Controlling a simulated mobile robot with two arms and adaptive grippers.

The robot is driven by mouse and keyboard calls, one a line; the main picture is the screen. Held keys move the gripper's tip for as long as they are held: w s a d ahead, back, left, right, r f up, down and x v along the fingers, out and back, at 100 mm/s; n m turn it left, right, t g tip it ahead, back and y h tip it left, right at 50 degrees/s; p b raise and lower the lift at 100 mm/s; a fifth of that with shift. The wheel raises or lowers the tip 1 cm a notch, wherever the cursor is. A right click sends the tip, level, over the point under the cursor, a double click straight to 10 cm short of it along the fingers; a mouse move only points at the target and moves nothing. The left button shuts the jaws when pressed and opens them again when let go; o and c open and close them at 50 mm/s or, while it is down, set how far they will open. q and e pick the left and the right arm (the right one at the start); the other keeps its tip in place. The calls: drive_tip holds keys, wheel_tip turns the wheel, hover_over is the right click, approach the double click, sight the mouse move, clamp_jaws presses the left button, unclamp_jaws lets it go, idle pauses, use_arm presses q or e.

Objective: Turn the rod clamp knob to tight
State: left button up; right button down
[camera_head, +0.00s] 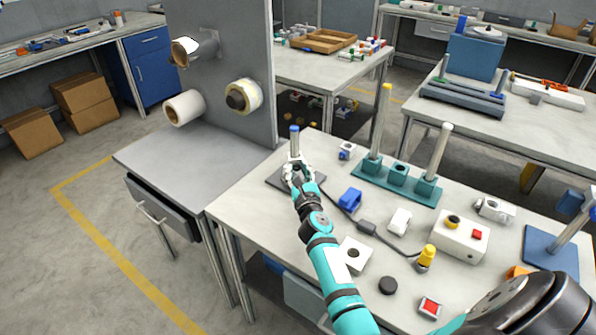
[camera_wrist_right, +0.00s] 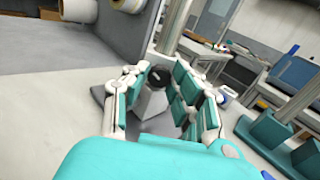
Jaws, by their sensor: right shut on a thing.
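A rod stand with a blue-tipped upright rod (camera_head: 295,142) stands on a dark base plate (camera_head: 277,180) at the table's left back. My right gripper (camera_head: 298,175) is at the foot of this rod and hides most of the clamp there. In the right wrist view, a black round knob (camera_wrist_right: 158,76) with a light mark tops a grey clamp block (camera_wrist_right: 150,102). The right gripper's teal-padded fingers (camera_wrist_right: 155,92) are on both sides of the knob and block, shut on the knob. The exact contact is hard to see. My left gripper is not in view.
A teal rack with upright posts (camera_head: 397,178) stands right of the rod stand. A grey panel with rolls (camera_head: 222,60) rises behind left.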

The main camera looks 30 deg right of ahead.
drive_tip(key=c, duration=1.4)
unclamp_jaws()
drive_tip(key=shift+s, duration=0.1)
drive_tip(key=v, duration=1.1)
drive_tip(key=shift+s+a, duration=0.1)
drive_tip(key=shift+s, duration=0.3)
